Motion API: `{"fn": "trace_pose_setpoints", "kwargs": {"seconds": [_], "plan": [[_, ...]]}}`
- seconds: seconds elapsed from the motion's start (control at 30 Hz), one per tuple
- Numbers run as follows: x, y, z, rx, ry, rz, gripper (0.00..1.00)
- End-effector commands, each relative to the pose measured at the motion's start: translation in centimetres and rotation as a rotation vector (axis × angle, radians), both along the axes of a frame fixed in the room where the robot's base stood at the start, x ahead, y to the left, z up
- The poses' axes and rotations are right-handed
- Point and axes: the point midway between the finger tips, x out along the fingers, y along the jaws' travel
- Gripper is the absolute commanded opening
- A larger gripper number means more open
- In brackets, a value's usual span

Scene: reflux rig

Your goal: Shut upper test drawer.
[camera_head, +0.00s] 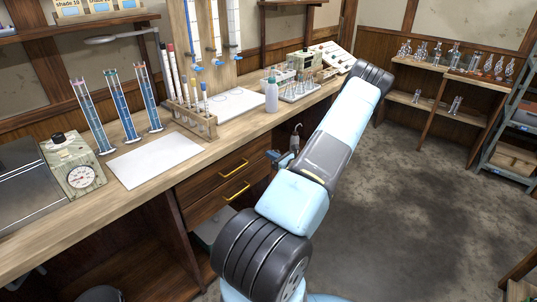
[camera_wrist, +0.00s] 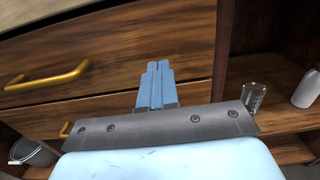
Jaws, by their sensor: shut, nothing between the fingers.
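The upper drawer (camera_head: 215,174) is in the wooden bench, with a brass bar handle (camera_head: 234,166). Its front looks close to flush with the bench, but I cannot tell whether a small gap is left. In the wrist view a wide wooden drawer front (camera_wrist: 110,60) with a brass handle (camera_wrist: 48,77) fills the upper left; it looks like the upper drawer. My gripper (camera_wrist: 155,72) has its blue fingers shut and empty, pointing at the right part of this front, right of the handle. Contact cannot be made out. In the head view my gripper (camera_head: 283,159) is partly hidden by my arm.
A lower drawer (camera_head: 210,203) with its own brass handle (camera_head: 236,190) lies beneath. An open shelf to the right holds a glass beaker (camera_wrist: 254,96) and a white bottle (camera_wrist: 305,88). A grey bucket (camera_wrist: 33,152) stands at lower left. The floor to the right is clear.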

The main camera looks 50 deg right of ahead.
Motion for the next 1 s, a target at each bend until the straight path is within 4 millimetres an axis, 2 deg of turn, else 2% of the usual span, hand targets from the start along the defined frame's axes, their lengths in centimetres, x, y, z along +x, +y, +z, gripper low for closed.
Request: {"fn": "trace_pose_setpoints", "kwargs": {"seconds": [0.1, 0.3, 0.5, 0.7, 1.0], "plan": [[-2.6, -0.1, 0.0, 0.0, 0.001, -0.002, 0.0], [-6.5, -0.1, 0.0, 0.0, 0.002, -0.002, 0.0], [-9.1, -0.1, -0.1, 0.0, 0.002, -0.002, 0.0], [-10.0, -0.1, 0.0, 0.0, 0.002, -0.001, 0.0], [-10.0, -0.1, -0.1, 0.0, 0.002, -0.001, 0.0]]}}
